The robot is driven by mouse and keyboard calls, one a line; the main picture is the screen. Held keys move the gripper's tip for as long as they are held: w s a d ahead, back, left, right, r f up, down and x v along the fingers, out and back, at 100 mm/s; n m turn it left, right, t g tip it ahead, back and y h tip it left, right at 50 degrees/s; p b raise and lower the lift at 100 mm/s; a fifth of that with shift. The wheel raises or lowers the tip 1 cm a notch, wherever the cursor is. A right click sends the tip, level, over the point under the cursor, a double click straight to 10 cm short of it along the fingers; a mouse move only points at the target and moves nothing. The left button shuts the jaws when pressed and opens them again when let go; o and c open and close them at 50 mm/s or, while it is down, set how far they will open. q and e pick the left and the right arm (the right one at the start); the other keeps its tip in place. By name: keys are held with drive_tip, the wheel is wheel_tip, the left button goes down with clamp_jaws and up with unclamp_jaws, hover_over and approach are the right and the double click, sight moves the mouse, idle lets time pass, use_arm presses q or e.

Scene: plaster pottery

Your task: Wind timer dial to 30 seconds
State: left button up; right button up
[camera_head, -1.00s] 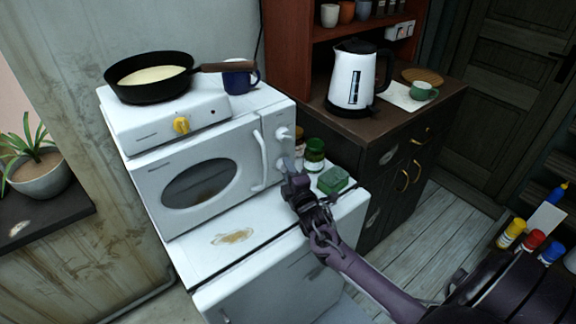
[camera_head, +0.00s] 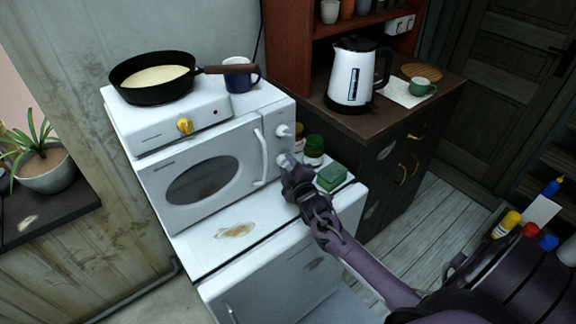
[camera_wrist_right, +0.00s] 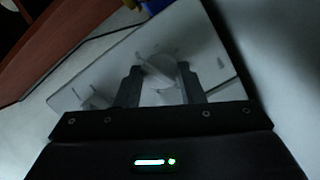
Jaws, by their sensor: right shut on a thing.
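A white microwave (camera_head: 153,183) stands on a white cabinet, with an oval window and a vertical handle. Its right-hand panel has an upper dial (camera_head: 283,131) and a lower dial (camera_head: 284,159). My right gripper (camera_head: 289,167) is at the lower dial, partly covering it. In the right wrist view, the right gripper's fingers (camera_wrist_right: 160,74) are on both sides of a pale round dial (camera_wrist_right: 160,66), shut on it. The other dial (camera_wrist_right: 95,97) is to the left there. Dial markings are too small and dim to read. My left gripper is not in view.
A hot plate (camera_head: 160,132) with a yellow knob and a pan (camera_head: 150,88) sits on the microwave beside a blue mug (camera_head: 240,78). Jars (camera_head: 314,148) and a green sponge (camera_head: 331,178) lie close to my right gripper. A kettle (camera_head: 351,85) stands on the dark counter.

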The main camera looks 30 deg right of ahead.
drive_tip(key=shift+f, duration=0.1)
drive_tip(key=o, duration=1)
drive_tip(key=shift+b+v, duration=0.65)
drive_tip(key=shift+v, duration=3.25)
